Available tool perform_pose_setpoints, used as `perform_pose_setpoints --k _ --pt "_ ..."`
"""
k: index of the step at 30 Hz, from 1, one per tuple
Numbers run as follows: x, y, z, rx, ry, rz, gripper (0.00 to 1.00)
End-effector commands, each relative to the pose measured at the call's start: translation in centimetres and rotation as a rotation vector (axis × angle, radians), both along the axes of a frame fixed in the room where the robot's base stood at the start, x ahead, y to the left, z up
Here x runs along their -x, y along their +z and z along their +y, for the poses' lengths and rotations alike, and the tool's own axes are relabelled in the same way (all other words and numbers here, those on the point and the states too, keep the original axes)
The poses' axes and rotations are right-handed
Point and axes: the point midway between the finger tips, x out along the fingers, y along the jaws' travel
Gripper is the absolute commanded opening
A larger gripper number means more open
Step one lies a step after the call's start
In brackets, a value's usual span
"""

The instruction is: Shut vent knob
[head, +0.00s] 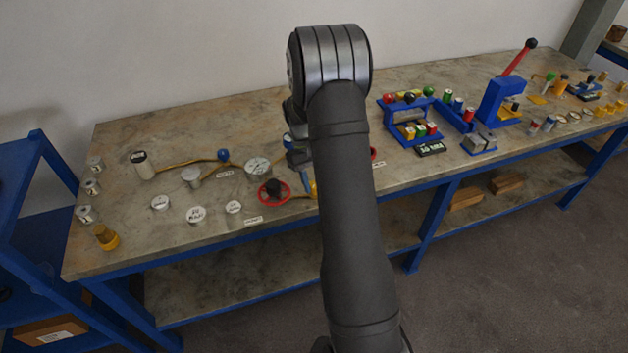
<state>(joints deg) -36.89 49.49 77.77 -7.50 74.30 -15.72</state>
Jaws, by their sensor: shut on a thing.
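My gripper (298,158) shows only in part, at the left side of my arm, low over the bench between the round gauge and a red part. Its fingertips are mostly hidden. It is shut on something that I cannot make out. I cannot tell which part is the vent knob, as the labels are too small to read. A red handwheel with a dark centre (274,191) stands left of my gripper. A blue knob (223,155) sits on the yellow pipe further left. Another red part (373,153) shows just right of my arm, mostly hidden.
A round white gauge (257,166) stands close left of my gripper. Several jars and white discs stand on the left of the bench (130,235). A blue rack (408,122) and a blue press with a red lever (500,98) stand to the right. My arm covers the bench's middle.

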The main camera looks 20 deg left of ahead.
Motion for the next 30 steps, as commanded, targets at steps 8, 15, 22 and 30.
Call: perform_pose_setpoints --k 8,15,22,30 --pt "0.13 0.07 0.18 -0.002 0.257 -0.003 0.1" --pt "0.23 0.1 0.19 -0.002 0.438 -0.003 0.1" --pt "0.29 0.05 0.17 -0.002 0.55 -0.003 0.1" --pt "0.29 0.03 0.17 -0.003 0.604 -0.003 0.1"
